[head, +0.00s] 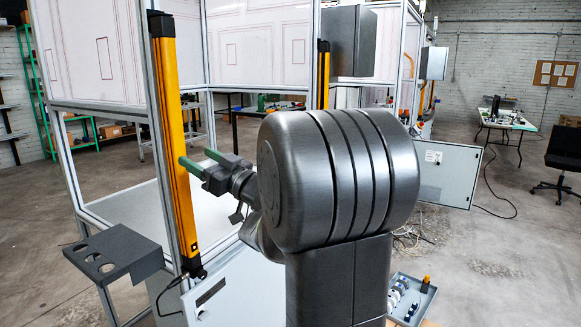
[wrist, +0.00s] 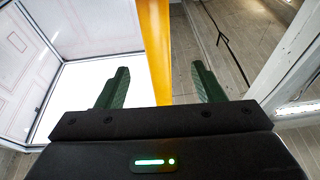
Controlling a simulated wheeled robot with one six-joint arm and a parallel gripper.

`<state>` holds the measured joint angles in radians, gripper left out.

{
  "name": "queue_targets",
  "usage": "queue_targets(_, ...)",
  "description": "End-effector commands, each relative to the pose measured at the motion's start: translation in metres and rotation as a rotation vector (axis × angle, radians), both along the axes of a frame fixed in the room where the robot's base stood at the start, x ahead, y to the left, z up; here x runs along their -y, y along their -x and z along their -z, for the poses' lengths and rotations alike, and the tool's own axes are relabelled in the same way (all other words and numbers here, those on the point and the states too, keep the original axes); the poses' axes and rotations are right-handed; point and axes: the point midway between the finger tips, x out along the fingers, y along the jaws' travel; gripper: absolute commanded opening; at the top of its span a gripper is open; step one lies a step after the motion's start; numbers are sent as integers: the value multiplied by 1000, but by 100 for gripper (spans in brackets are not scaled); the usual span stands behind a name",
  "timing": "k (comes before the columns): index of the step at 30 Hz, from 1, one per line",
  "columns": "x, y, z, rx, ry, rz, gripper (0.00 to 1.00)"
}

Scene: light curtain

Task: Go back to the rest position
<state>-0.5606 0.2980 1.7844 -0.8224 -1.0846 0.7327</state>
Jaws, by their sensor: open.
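My gripper (head: 200,163) is seen in the head view, left of my large grey arm, with its green fingers pointing at the near yellow light curtain bar (head: 175,150). In the wrist view my gripper (wrist: 160,85) has its two green fingers wide apart, with nothing held between them. The yellow bar (wrist: 154,45) stands upright beyond the fingers, in line with the gap. I cannot tell how far the fingertips are from the bar.
A framed cell with white panels (head: 95,50) stands behind the bar. A second yellow bar (head: 323,80) is on a farther post. A dark holder with round holes (head: 115,253) juts out at lower left. A grey tray (head: 425,300) with parts is at lower right.

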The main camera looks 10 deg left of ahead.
Motion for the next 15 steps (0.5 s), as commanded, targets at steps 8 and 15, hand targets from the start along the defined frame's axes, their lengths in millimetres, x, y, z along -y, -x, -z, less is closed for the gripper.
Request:
queue_targets(8,-44,-13,-1,-1,0,-3,62)
queue_targets(15,-65,-20,0,-2,0,-2,62)
